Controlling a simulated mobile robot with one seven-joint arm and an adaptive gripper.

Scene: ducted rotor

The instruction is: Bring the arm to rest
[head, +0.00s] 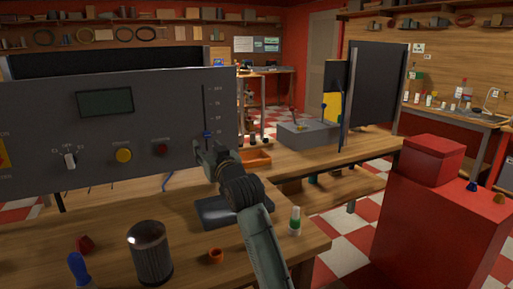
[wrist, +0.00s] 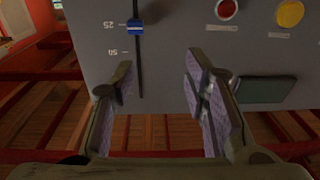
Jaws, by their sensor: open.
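My gripper (head: 206,152) is at the front of the grey control panel (head: 60,120), just below the blue slider knob (head: 208,134). In the wrist view my gripper (wrist: 158,82) is open, with nothing between its two fingers. The blue slider knob (wrist: 135,27) sits beyond the fingertips, apart from them, near the mark that reads 25. The panel shows upside down there. My arm reaches up from the bottom of the head view over the wooden bench (head: 110,215).
A dark can (head: 151,252), a blue-handled tool (head: 78,268), an orange ring (head: 216,256) and a green-and-white bottle (head: 295,220) stand near my arm. An orange tray (head: 256,158) lies behind it. A red cabinet (head: 435,225) stands at right.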

